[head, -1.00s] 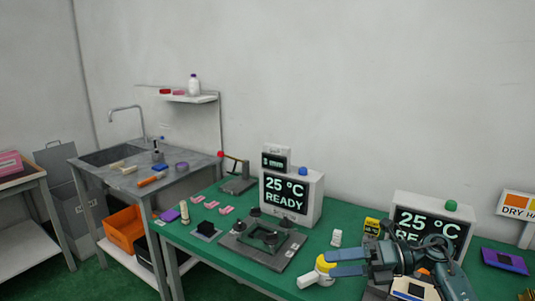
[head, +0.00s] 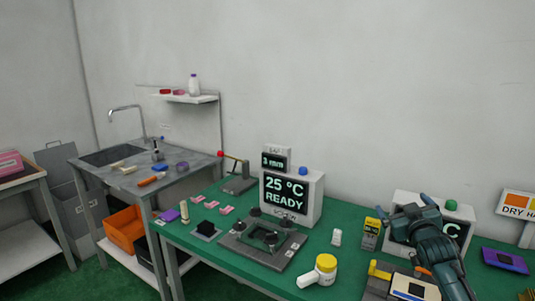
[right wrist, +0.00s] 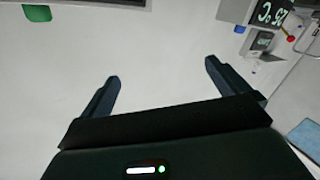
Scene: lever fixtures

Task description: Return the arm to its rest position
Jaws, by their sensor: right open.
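My right gripper (head: 408,212) is raised in front of the right-hand display box (head: 462,229), covering much of its screen in the head view. In the right wrist view its two fingers (right wrist: 162,75) are spread wide with nothing between them, against a pale wall. A yellow lever-like part (head: 379,271) sits on a fixture beside my arm. My left gripper is not in the head view.
The left display box (head: 292,194) reads 25 °C READY. A grey clamp fixture (head: 282,259) stands before it. A yellow box (head: 370,234) and a small white bottle (head: 337,238) stand near my right arm. A metal sink table (head: 195,165) is at the left.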

